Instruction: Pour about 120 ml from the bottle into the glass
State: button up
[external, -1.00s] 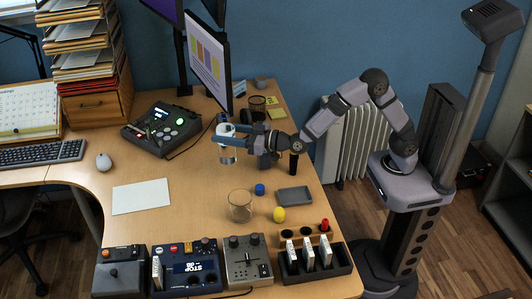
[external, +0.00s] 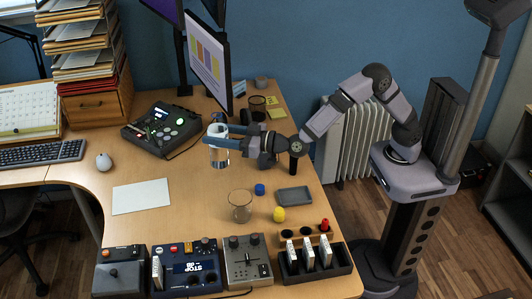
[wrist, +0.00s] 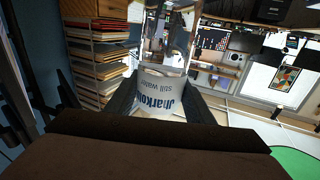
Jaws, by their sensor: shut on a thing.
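A clear bottle with a white label (external: 218,154) is held above the desk, left of my wrist. Its label reads "still water" and appears upside down in the wrist view (wrist: 160,98). My gripper (external: 212,139) is shut on the bottle around its label, with one dark finger on each side in the wrist view. The bottle looks roughly upright in the external view; its mouth and water level are hard to make out. The glass (external: 240,207) stands upright on the desk, below and slightly right of the bottle, apart from it. It looks empty.
A blue cap (external: 260,189), a yellow ball-like thing (external: 279,214) and a grey tray (external: 294,196) lie right of the glass. Control boxes (external: 190,268) line the front edge. A white pad (external: 140,196) lies left. A monitor (external: 208,62) stands behind.

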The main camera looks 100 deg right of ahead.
jog(key=a+p, duration=0.7)
jog(key=a, duration=0.6)
jog(key=s+a+f+p, duration=0.3)
jog(key=a+f, duration=0.4)
jog(key=shift+s+r+m+g, duration=0.1)
jog(key=shift+s+m+g, duration=0.05)
jog(key=shift+m+g, duration=0.15)
notch_tip(320, 180, down, 7)
jog(key=m+g+y+b, duration=0.1)
jog(key=m+y+b, duration=0.3)
jog(key=m+b, duration=0.8)
jog(key=shift+a+m, duration=0.3)
jog(key=shift+a, duration=0.05)
dwell(0.3)
